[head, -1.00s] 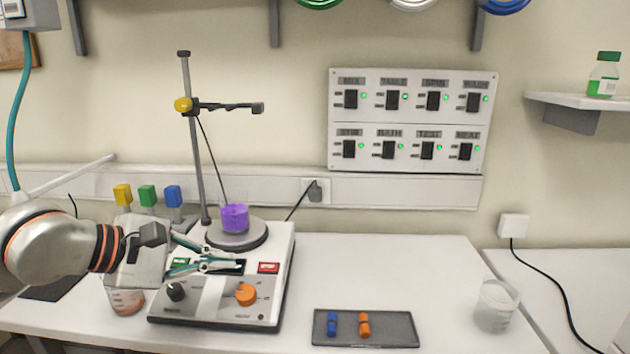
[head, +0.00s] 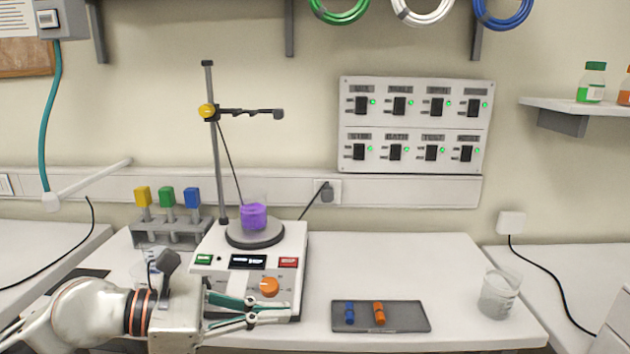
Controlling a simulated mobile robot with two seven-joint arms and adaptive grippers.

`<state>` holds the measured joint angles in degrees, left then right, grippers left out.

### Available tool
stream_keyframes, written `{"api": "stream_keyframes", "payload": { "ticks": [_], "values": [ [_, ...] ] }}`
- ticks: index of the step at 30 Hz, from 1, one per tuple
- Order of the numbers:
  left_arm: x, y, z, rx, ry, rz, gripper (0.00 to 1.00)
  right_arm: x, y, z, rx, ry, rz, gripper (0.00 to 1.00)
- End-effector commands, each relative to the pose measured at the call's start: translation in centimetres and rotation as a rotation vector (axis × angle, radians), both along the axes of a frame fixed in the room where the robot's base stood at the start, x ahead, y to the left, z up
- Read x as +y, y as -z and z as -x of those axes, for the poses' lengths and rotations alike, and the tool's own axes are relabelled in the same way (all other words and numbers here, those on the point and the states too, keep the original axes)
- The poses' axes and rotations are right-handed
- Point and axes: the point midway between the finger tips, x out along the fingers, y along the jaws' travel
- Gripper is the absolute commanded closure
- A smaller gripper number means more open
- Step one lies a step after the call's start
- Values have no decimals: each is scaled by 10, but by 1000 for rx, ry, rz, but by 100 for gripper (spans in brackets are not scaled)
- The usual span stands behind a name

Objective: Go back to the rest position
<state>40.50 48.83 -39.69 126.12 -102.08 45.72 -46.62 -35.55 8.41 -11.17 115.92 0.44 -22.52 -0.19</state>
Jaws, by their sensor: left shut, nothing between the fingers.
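My left gripper (head: 286,311) comes in from the lower left and is shut with nothing in it. Its fingers are in front of the lower front of the hot plate stirrer (head: 296,262) and hide part of its front panel. The stirrer has a green button, a dark display, a red button and an orange knob. A beaker of purple liquid (head: 253,216) stands on its round plate, with a thin probe from the stand (head: 215,150) reaching to it. My right gripper is not in view.
A dark tray (head: 408,318) with a blue and an orange piece lies right of the stirrer. A clear beaker (head: 499,296) stands near the bench's right end. A rack (head: 170,232) with yellow, green and blue-topped items stands behind left. The bench between tray and wall is clear.

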Motion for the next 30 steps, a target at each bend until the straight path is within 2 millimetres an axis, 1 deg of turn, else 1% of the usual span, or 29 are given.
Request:
{"api": "stream_keyframes", "payload": {
  "ticks": [1,3,6,8,11,14,17,18,20,21,22,23,24,26,27,29,30],
  "values": [
    [-11,1,8,111,2,110,100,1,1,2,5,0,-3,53],
    [-20,-2,13,271,-12,268,100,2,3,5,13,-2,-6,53],
    [-24,-5,12,504,-46,496,100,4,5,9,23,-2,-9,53],
    [-21,-3,8,648,-78,632,100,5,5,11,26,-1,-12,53],
    [-8,9,-5,888,-149,858,100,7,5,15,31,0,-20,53],
    [11,36,-18,1132,-240,1084,100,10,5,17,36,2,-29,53],
    [37,78,-29,1367,-357,1308,100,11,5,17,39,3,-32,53],
    [47,99,-30,1459,-408,1396,100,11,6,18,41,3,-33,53],
    [63,134,-28,1591,-490,1527,100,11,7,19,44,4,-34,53],
    [73,158,-25,1674,-547,1613,100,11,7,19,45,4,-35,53],
    [80,176,-21,1731,-589,1673,100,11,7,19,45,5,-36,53],
    [86,194,-16,1786,-632,1732,100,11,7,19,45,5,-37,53],
    [95,218,-8,1855,-690,1809,100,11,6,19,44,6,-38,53],
    [106,255,8,1951,-780,1922,100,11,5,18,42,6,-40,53],
    [112,278,21,2010,-842,1994,100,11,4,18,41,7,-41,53],
    [120,311,43,2089,-933,2100,100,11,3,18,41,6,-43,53],
    [124,332,58,-2061,959,-2090,100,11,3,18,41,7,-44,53]
  ]
}}
